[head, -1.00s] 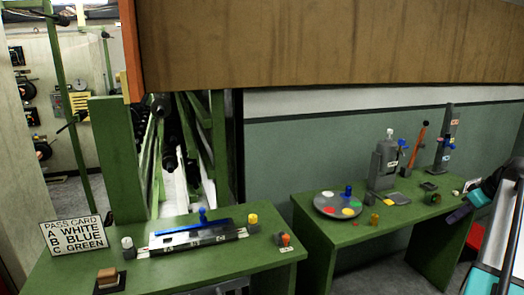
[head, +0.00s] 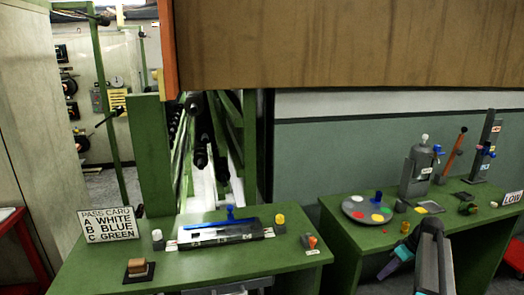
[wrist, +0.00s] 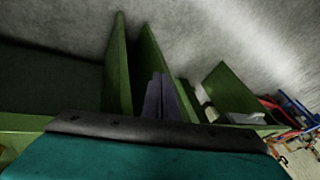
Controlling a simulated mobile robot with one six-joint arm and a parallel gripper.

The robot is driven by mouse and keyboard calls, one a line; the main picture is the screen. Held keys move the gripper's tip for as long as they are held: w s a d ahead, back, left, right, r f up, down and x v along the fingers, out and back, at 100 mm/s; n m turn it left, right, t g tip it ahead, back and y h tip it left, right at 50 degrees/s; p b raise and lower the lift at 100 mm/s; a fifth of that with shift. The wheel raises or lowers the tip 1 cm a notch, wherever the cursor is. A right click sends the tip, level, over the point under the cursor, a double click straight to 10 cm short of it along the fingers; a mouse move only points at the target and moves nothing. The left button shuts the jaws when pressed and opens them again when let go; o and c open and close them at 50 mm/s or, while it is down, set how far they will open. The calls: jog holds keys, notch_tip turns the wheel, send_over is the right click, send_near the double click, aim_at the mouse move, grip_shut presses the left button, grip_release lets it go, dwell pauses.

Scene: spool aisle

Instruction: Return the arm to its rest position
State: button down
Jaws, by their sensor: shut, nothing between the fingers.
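My gripper (head: 387,270) shows at the lower right of the head view, in front of the right green table, with my arm folded down beside it. In the wrist view its two purple-grey fingers (wrist: 161,98) are together, with nothing between them. They point past green panels towards a grey floor (wrist: 190,30). My arm hides part of the right table's front side.
The right green table (head: 345,228) bears a round palette (head: 352,214), a grey device (head: 416,172) and a tall grey post (head: 485,150). The left green table (head: 200,272) bears a pass card (head: 110,225) and a tray with a blue handle (head: 205,225). A red stool (head: 20,240) stands far left.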

jog(key=s+a+f+n+g, duration=0.15)
jog(key=s+a+f, duration=0.25)
jog(key=a+f, duration=0.65)
jog(key=s+a+f+g, duration=0.3)
jog(key=s+a+f, duration=0.1)
jog(key=a+f, duration=0.6)
jog(key=s+a+f+g+h, duration=0.1)
jog(key=s+a+f+g, duration=0.2)
jog(key=s+a+f, duration=0.8)
jog(key=s+a+f+m+h, duration=0.1)
jog(key=s+f+m+h, duration=0.1)
jog(key=s, duration=0.8)
jog(key=s+a+f+m+h, duration=0.1)
jog(key=s+f+m, duration=0.1)
jog(key=s+m, duration=0.3)
jog(key=shift+s+h, duration=0.4)
jog(key=shift+s, duration=1.95)
